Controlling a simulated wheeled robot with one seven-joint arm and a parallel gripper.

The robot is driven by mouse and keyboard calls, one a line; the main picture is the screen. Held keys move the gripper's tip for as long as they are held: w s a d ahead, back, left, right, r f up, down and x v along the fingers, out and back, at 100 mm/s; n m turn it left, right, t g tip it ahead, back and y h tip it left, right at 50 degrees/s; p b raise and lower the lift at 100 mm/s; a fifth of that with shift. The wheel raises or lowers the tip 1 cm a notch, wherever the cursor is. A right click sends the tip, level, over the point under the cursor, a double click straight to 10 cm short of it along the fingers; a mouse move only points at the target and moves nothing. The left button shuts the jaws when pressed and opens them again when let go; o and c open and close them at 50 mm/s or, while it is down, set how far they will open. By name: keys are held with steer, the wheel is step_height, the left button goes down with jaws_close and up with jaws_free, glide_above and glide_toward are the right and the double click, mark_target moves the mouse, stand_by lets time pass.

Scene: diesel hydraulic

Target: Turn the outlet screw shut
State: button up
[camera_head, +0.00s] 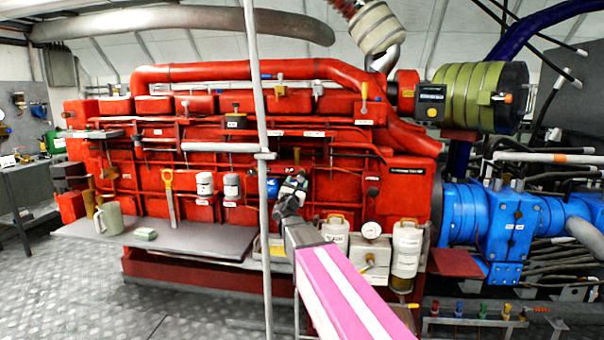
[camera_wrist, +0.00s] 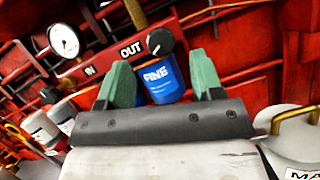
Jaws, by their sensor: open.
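In the wrist view, a black round screw knob (camera_wrist: 160,41) with a pale mark sits on a red bar, right of the word OUT; I take it for the outlet screw. A blue filter (camera_wrist: 164,80) marked FINE hangs below it. In the head view, my gripper (camera_head: 294,184) is in front of the red engine, beside the blue filter (camera_head: 272,187); the knob cannot be made out there.
A round gauge (camera_wrist: 64,40) and another dark knob (camera_wrist: 49,95) are left of the fingers, near the word IN. A grey upright pole (camera_head: 262,120) stands close left of my arm. White jugs (camera_head: 407,243) stand to the right. A grey shelf (camera_head: 190,238) lies lower left.

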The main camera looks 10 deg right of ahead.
mark_target(301, 173)
steer(key=x, duration=0.8)
steer(key=shift+w, duration=0.1)
steer(key=c, duration=0.9)
